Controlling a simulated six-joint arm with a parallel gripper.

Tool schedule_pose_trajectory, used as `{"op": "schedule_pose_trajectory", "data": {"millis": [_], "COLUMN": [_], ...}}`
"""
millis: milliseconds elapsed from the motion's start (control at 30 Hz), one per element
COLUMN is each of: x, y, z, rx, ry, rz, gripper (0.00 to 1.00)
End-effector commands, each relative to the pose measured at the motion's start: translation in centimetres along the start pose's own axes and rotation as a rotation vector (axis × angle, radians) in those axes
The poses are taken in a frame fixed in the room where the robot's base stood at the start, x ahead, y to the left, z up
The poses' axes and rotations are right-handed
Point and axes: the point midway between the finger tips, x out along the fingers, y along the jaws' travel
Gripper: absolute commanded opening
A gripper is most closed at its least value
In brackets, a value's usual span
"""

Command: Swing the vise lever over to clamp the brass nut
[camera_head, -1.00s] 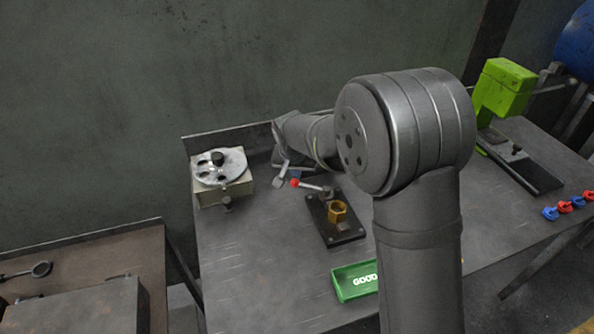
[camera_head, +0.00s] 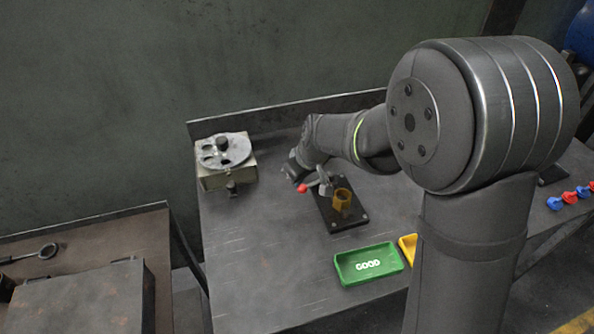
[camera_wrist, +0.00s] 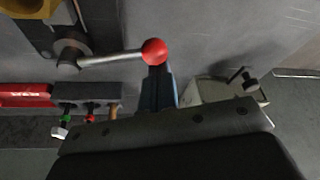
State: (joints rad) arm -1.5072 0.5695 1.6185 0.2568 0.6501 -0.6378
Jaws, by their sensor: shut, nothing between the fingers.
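The vise sits on a dark base plate (camera_head: 347,222) on the bench. The brass nut (camera_head: 343,198) stands upright in it; part of it shows at the top left of the wrist view (camera_wrist: 22,5). The vise lever ends in a red knob (camera_head: 302,188), which points left of the pivot. In the wrist view the lever (camera_wrist: 108,59) runs right to its red knob (camera_wrist: 154,51). My gripper (camera_wrist: 157,82) is shut and empty, its fingers right beside the knob; I cannot tell whether they touch. My forearm partly covers this area in the head view.
A green GOOD tray (camera_head: 368,264) and a partly hidden yellow tray (camera_head: 408,246) lie in front of the vise. A fixture with a round disc (camera_head: 223,152) stands at the back left. Blue and red parts (camera_head: 569,197) lie at the right. The bench's front left is clear.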

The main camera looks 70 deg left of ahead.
Motion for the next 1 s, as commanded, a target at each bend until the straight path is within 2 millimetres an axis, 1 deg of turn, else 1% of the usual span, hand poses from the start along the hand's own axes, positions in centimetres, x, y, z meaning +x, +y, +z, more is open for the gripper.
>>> {"op": "schedule_pose_trajectory", "data": {"millis": [200,433,700,1000], "x": [-0.6,-1.1,-1.4,-1.4], "y": [-0.3,-0.4,-0.4,-0.3], "z": [1.7,3.0,4.0,4.3], "rx": [-0.172,-0.317,-0.313,-0.312], "ry": [0.0,-0.001,-0.003,-0.007], "rz": [-0.064,-0.117,-0.115,-0.116], "gripper": [0.0,0.0,0.0,0.0]}}
